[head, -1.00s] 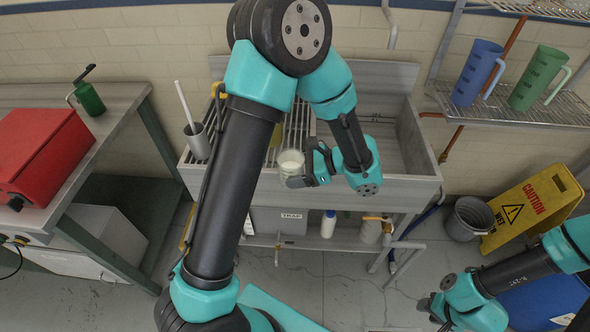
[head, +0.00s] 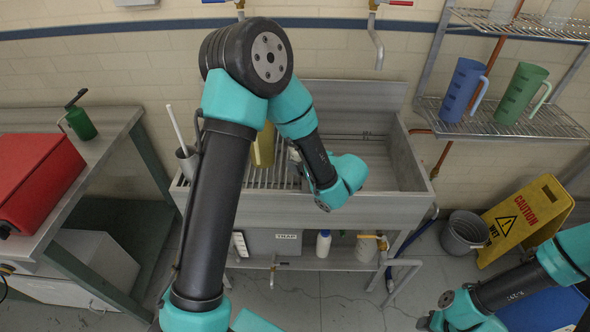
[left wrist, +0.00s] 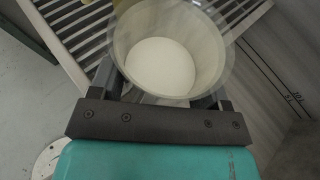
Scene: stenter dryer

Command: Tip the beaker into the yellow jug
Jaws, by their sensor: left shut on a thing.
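The yellow jug (head: 263,148) stands on the slatted drainer of the sink, partly hidden by my left arm in the head view. The clear beaker (left wrist: 172,28) with white contents (left wrist: 160,66) fills the top of the left wrist view. My left gripper (left wrist: 166,88) is shut around the beaker.
The sink basin (head: 375,165) lies right of the drainer (head: 225,180). A grey cup with a white rod (head: 188,160) stands at the drainer's left. Blue (head: 464,90) and green (head: 521,93) jugs stand on the wire shelf. A tap (head: 378,45) hangs above the sink.

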